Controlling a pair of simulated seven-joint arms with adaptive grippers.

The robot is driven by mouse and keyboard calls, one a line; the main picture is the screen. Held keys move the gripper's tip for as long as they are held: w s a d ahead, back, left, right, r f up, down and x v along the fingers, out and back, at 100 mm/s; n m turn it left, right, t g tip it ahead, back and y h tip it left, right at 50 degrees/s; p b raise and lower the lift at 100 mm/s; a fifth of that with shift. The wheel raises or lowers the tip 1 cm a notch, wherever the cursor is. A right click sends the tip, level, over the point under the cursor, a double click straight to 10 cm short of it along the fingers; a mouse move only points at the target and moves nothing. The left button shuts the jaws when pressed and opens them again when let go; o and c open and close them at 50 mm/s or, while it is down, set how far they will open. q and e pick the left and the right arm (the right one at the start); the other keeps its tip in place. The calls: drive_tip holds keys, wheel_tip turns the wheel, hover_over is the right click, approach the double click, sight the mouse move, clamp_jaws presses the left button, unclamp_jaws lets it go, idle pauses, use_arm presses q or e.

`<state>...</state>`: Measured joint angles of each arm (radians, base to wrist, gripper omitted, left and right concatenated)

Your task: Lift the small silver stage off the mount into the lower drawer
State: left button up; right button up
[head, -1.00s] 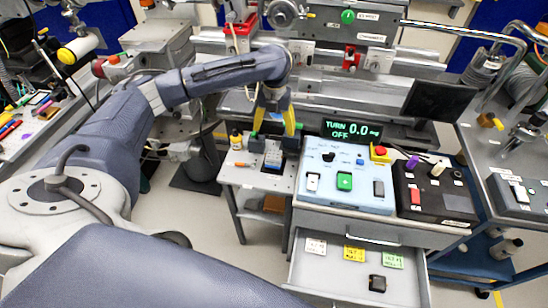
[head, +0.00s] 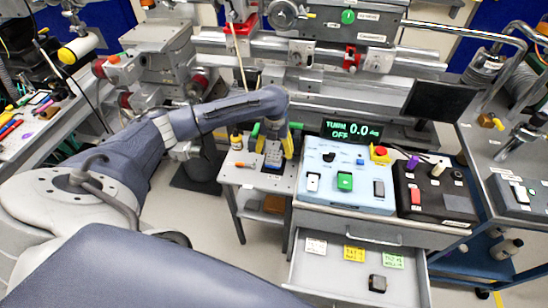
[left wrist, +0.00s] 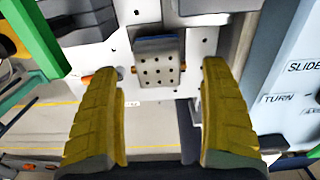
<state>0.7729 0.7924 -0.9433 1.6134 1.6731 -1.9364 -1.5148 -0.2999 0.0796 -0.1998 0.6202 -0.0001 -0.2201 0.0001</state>
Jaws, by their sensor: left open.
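The small silver stage (head: 273,158), a block with a grid of dark holes, sits on the mount on the small side table. In the left wrist view the stage (left wrist: 158,62) lies ahead, between the lines of the two yellow fingers. My left gripper (head: 272,150) is open and points down over the stage; it also shows in the left wrist view (left wrist: 160,100) with empty space between its fingers. The lower drawer (head: 325,276) is pulled open below the control panels. My right gripper is not in view.
The drawer holds a dark block (head: 377,284) and several labels, including a yellow one (head: 354,254); its left part is bare. A blue-white control panel (head: 345,180) and a black control box (head: 435,190) stand above it. A screen (head: 351,130) reads "TURN OFF 0.0".

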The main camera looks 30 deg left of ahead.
sight(274, 154)
use_arm(q)
drive_tip(key=shift+a+f, duration=0.1)
drive_tip(key=shift+f, duration=1.9)
drive_tip(key=c, duration=1.5)
